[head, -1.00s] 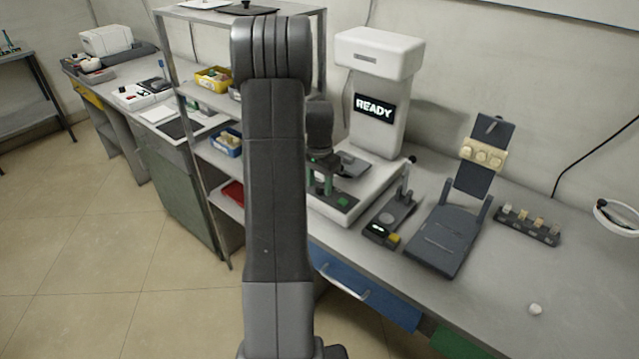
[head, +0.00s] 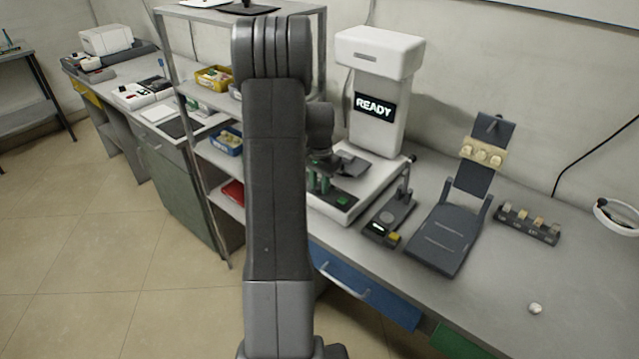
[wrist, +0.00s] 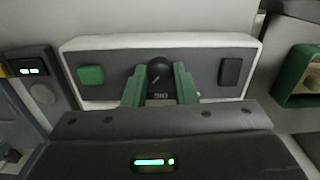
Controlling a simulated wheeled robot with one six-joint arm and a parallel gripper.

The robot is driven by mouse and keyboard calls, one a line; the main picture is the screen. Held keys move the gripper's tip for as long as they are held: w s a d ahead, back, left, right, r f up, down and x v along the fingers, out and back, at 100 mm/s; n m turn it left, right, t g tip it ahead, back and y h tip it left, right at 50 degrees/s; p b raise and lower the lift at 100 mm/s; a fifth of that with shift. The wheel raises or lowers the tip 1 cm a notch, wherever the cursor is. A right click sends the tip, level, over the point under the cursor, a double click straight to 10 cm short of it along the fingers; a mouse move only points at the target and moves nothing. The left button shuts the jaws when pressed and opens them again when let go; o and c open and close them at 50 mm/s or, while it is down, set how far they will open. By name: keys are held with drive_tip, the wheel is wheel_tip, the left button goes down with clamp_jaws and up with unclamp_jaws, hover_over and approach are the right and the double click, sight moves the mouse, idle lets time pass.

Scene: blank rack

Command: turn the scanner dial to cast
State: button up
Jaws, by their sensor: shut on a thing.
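The scanner (head: 378,66) is a white upright machine on the bench, its screen (head: 375,107) reading READY. Its dial (wrist: 158,73) is a small black knob on the dark front panel in the wrist view, with a pale pointer line slanting across it. A label just beside it appears upside down and seems to read DIE. My gripper (wrist: 159,88) has its two green fingers closed around the dial, one on each side. In the head view my gripper (head: 319,183) is at the scanner's front panel; the dial is too small to tell there.
On the panel, a green button (wrist: 91,76) lies left of the dial and a dark switch (wrist: 230,72) lies right. A small device with a yellow button (head: 393,238) and a dark stand (head: 445,238) stand right of the scanner. Shelving (head: 222,150) rises at left.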

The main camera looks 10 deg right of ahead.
sight(320, 187)
drive_tip(key=n, duration=0.3)
drive_tip(key=shift+n, duration=0.4)
drive_tip(key=n+b, duration=0.1)
drive_tip(key=n, duration=0.3)
drive_tip(key=shift+n, duration=0.3)
drive_tip(key=n, duration=0.4)
drive_tip(key=shift+r+n, duration=0.1)
drive_tip(key=shift+n, duration=2.3)
drive_tip(key=o, duration=1)
wheel_tip(320, 187, up, 14)
drive_tip(key=shift+b, duration=0.3)
